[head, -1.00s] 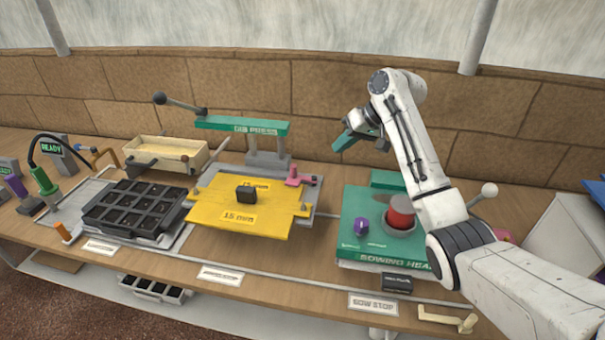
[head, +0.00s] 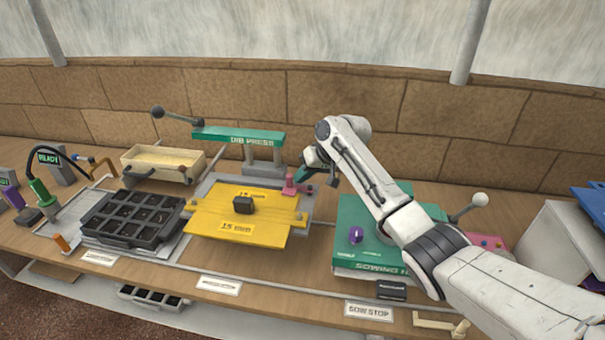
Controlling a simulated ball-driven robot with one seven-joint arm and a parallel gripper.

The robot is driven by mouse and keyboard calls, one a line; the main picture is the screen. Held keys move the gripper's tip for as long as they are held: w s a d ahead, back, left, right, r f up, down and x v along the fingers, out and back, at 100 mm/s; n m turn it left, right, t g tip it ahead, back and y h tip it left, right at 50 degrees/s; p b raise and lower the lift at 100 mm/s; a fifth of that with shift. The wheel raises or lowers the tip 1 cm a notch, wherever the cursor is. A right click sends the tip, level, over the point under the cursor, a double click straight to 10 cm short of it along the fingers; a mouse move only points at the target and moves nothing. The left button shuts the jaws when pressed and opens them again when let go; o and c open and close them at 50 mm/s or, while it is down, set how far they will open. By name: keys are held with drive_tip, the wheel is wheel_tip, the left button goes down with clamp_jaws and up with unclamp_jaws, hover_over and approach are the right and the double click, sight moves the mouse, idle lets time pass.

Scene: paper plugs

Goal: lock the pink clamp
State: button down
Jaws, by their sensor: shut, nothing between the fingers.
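The pink clamp (head: 291,186) stands at the right back edge of the yellow plate (head: 215,222), on the grey base of the dib press (head: 240,138). A pink arm of it points to the right. My gripper (head: 301,177) is right beside the clamp, at its upper right, with its green fingers pointing down and left toward it. The fingers look closed with nothing between them. Whether they touch the clamp is too small to tell.
The green sowing head (head: 372,262) with a purple knob (head: 356,235) stands to the right, partly behind my arm. A black cell tray (head: 133,217) and a wooden box (head: 163,163) are to the left.

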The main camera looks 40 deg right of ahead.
drive_tip(key=shift+a+n+y+p, duration=0.3)
drive_tip(key=shift+a+n, duration=0.2)
drive_tip(key=shift+a, duration=0.15)
drive_tip(key=shift+w, duration=0.1)
